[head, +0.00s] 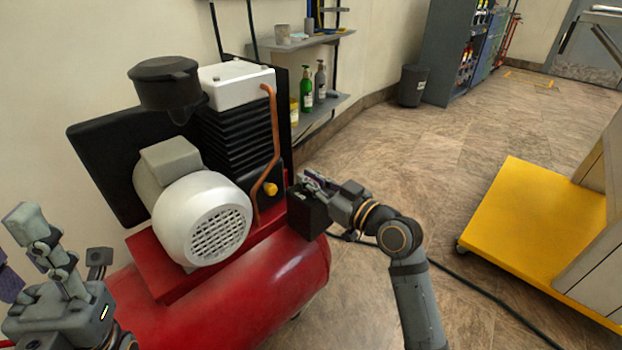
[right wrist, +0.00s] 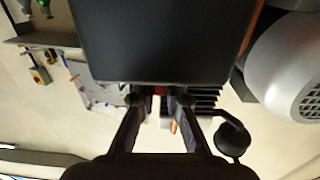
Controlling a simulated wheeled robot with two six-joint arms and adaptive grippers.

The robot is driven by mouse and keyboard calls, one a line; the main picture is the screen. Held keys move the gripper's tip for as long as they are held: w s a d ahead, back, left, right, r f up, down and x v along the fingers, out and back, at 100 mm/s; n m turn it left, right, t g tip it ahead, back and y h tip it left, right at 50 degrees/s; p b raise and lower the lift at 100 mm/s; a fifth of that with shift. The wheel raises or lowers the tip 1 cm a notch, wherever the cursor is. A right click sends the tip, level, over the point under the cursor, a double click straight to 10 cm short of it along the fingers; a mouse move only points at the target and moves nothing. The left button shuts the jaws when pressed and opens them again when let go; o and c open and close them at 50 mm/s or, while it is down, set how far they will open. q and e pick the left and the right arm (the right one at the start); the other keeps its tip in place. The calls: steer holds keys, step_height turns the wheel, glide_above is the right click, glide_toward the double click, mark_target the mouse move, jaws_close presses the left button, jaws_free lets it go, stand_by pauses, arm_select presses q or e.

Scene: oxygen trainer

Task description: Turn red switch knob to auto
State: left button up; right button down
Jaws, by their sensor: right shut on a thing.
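The black switch box (head: 307,209) sits at the right end of the red air compressor (head: 215,300). It fills the top middle of the right wrist view (right wrist: 160,40). A small piece of the red knob (right wrist: 159,90) shows at the box's lower edge, between my right fingertips. My right gripper (head: 315,182) is at the top of the box, and its fingers (right wrist: 158,95) are shut on the knob. The knob is hidden in the head view, and its pointer and the auto mark cannot be read. My left gripper (head: 60,240) is open and empty at the left edge.
The white motor (head: 205,210) and a copper pipe (head: 272,140) stand left of the box. A yellow platform (head: 535,225) is on the right. A dark hose (head: 480,290) lies on the floor. Shelves with bottles (head: 306,88) are behind.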

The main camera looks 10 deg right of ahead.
steer(key=c, duration=1.4)
jaws_free()
steer(key=v, duration=0.7)
steer(key=shift+s, duration=0.2)
steer(key=shift+d, duration=0.1)
steer(key=shift+f, duration=0.1)
